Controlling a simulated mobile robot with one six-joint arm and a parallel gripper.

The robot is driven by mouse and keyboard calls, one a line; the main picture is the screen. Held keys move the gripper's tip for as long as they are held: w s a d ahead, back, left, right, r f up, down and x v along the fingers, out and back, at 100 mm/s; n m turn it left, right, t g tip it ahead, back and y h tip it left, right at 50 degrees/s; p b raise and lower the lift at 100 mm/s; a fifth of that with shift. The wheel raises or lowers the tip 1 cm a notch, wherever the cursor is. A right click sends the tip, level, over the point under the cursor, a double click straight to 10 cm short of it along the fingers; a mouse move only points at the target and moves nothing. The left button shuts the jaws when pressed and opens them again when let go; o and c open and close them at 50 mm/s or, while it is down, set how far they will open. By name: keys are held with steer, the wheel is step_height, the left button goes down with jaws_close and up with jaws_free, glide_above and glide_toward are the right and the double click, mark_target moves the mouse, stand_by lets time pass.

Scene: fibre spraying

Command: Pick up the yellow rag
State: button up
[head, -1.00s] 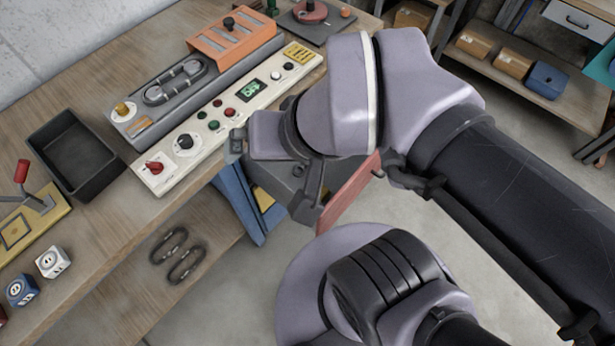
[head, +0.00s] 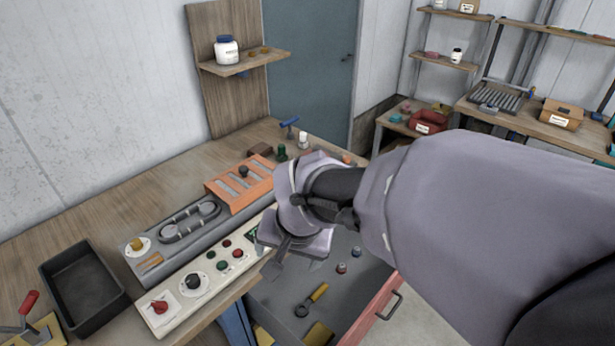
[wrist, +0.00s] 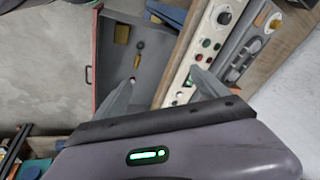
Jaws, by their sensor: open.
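A yellow patch (head: 318,333), which looks like the folded yellow rag, lies in the open grey drawer (head: 280,322) near its front end. It also shows in the wrist view (wrist: 122,33), toward the drawer's far end there. My gripper (head: 293,263) is over the drawer, close to the control panel side. In the wrist view my gripper (wrist: 160,88) has its two fingers spread apart, with nothing between them. The rag is apart from the fingers. My arm hides part of the drawer in the head view.
A yellow-handled tool (head: 318,293) and small knobs (head: 341,267) share the drawer. The red drawer front (head: 372,312) has a handle. A control panel (head: 178,305) and black tray (head: 82,285) are on the bench. A blue leg with yellow stands beside the drawer.

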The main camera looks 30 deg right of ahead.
steer(key=w+d+f+m+g+p, duration=0.2)
steer(key=w+d+f+p, duration=0.2)
steer(key=w+d+f, duration=0.4)
steer(key=m+g+b, duration=0.2)
steer(key=m+b, duration=0.2)
steer(key=b, duration=0.3)
glide_above(321, 333)
steer(key=f, duration=3.5)
steer(key=shift+w+a+f, duration=0.1)
steer(key=shift+w+a, duration=0.2)
steer(key=f+b, duration=0.3)
steer(key=b, duration=0.1)
steer(key=f+b, duration=0.2)
steer(key=b, duration=0.1)
steer(key=shift+s+d+f, duration=0.25)
steer(key=shift+f, duration=0.05)
steer(key=shift+r, duration=0.1)
steer(key=shift+r, duration=0.1)
